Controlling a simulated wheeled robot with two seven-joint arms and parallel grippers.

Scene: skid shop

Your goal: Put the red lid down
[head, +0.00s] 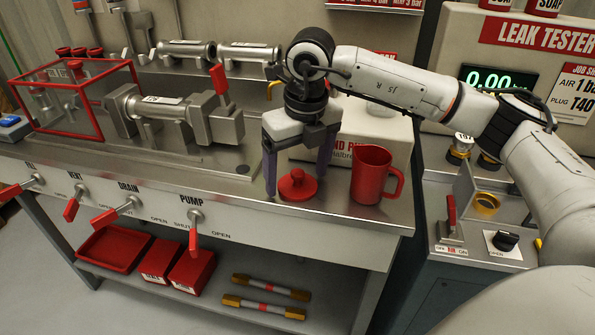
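The red lid (298,189), a round disc with a knob on top, appears to lie flat on the steel bench top (235,168) near its front edge. My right gripper (296,182) points down over it with its two dark fingers spread wide. One finger is on each side of the lid's knob, with gaps visible between knob and fingers. The red jug (373,175) stands upright just to the right of the lid, its open top showing and its handle to the right. My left gripper is not in view.
A white pump box (350,140) stands behind the lid and jug. A steel pump assembly (175,112) and a red-framed clear guard (62,100) are to the left. Red-handled valves line the bench front, including the PUMP valve (194,225). The leak tester (520,60) is at right.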

